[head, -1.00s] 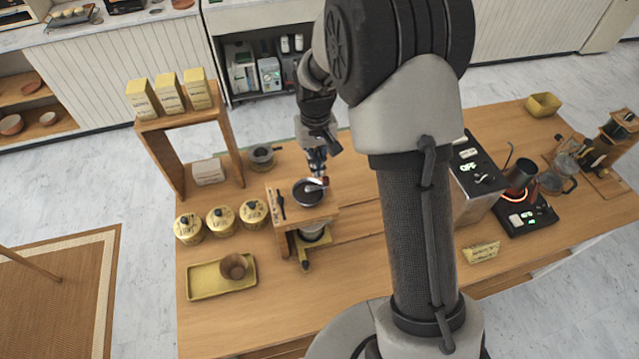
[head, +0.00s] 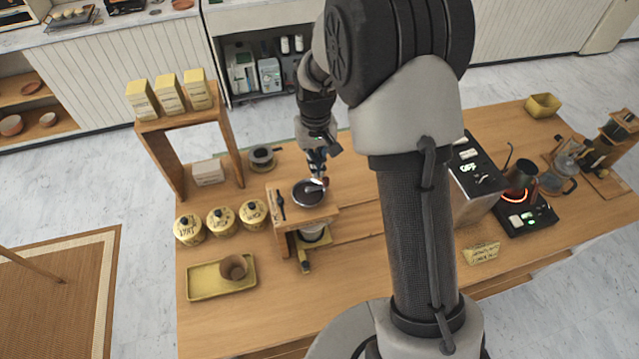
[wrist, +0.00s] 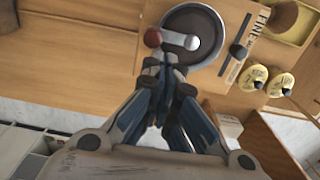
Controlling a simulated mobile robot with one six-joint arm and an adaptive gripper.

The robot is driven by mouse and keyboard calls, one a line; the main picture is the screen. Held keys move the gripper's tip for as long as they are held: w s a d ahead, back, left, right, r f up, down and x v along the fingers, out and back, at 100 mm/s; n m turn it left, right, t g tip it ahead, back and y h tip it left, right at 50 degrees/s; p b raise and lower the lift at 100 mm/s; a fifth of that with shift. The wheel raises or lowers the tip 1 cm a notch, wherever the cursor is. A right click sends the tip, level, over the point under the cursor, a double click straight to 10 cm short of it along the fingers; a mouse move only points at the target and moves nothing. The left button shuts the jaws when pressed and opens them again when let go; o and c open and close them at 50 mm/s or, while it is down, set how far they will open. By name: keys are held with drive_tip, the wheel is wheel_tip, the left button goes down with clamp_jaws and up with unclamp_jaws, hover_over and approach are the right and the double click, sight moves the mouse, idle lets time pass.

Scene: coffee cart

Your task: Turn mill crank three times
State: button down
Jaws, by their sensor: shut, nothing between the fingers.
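The mill (head: 313,232) stands on the wooden cart, with a dark round bowl (head: 304,196) on top. Its silver crank (wrist: 178,40) lies across the bowl and ends in a red-brown knob (wrist: 152,38) at the bowl's rim. The knob also shows in the head view (head: 324,182). My gripper (head: 318,171) points down at the knob from the far side of the mill. In the wrist view my gripper (wrist: 166,62) is shut and empty, its tips close beside the crank and knob. I cannot tell whether they touch.
Several yellow canisters (head: 221,221) and a tray (head: 206,293) with a brown cup (head: 233,267) stand left of the mill. A wooden shelf (head: 233,140) with yellow bags is behind them. A black-topped machine (head: 470,170) and a glowing hot plate (head: 527,218) are at right.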

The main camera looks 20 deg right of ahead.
drive_tip(key=shift+f+b, duration=1.15)
drive_tip(key=shift+f, duration=0.5)
idle(0.4)
drive_tip(key=shift+r, duration=0.2)
drive_tip(key=shift+r+p, duration=0.6)
drive_tip(key=shift+r, duration=0.05)
drive_tip(key=shift+r, duration=0.1)
drive_tip(key=shift+s+d+b, duration=0.15)
drive_tip(key=shift+s+d, duration=0.1)
drive_tip(key=shift+s, duration=0.5)
drive_tip(key=shift+s+d+b, duration=0.15)
drive_tip(key=shift+s+d, duration=0.05)
drive_tip(key=shift+s, duration=0.6)
drive_tip(key=shift+s+d+b, duration=0.15)
drive_tip(key=shift+s+d, duration=0.1)
drive_tip(key=shift+s, duration=0.5)
drive_tip(key=s+a, duration=0.3)
drive_tip(key=a, duration=0.1)
drive_tip(key=shift+s, duration=0.15)
drive_tip(key=shift+a, duration=0.1)
